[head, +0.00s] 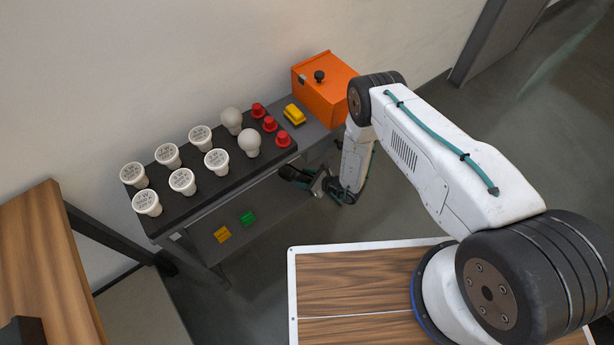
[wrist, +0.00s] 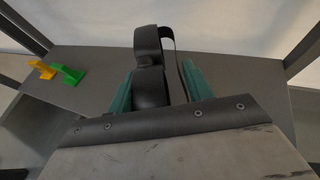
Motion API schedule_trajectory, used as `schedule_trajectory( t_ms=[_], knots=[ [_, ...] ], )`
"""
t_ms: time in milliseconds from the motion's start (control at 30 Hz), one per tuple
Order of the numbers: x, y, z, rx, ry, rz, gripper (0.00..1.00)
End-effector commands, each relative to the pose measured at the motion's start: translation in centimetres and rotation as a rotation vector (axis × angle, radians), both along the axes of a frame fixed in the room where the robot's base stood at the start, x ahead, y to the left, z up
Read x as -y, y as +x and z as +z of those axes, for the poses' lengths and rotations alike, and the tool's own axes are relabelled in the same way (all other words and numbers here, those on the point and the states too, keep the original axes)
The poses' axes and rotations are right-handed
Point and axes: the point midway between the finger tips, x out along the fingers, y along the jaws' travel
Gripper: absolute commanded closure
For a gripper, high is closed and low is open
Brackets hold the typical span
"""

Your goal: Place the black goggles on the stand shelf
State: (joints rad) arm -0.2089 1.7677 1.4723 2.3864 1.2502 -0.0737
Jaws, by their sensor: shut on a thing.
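The black goggles (wrist: 149,75) are between the green fingers of my gripper (wrist: 165,92) in the wrist view, with the strap looping up behind. In the head view the goggles (head: 296,177) show at the side of the stand, partly hidden by my gripper (head: 322,187). My gripper is shut on them. The grey stand shelf (head: 205,244) is the lower level under the black bulb board; it also shows in the wrist view (wrist: 105,75). The goggles are at the shelf's right end in the head view. I cannot tell whether they touch it.
A yellow piece (head: 222,234) and a green piece (head: 247,217) lie on the shelf. Above it, the black board (head: 214,184) carries several bulbs and red knobs. An orange box (head: 324,88) and a yellow block (head: 294,114) stand on the top. Shelf space right of the green piece looks clear.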

Motion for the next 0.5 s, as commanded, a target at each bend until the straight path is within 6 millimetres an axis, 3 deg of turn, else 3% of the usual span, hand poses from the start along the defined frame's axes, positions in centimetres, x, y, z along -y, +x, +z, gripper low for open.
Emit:
schedule_trajectory(
  t_ms=[300, 500],
  knots=[
    [2.0, 3.0, -0.3, 0.001, 0.0, -0.005, 0.72],
    [2.0, 2.9, -3.4, -0.002, -0.001, -0.004, 0.72]
  ],
)
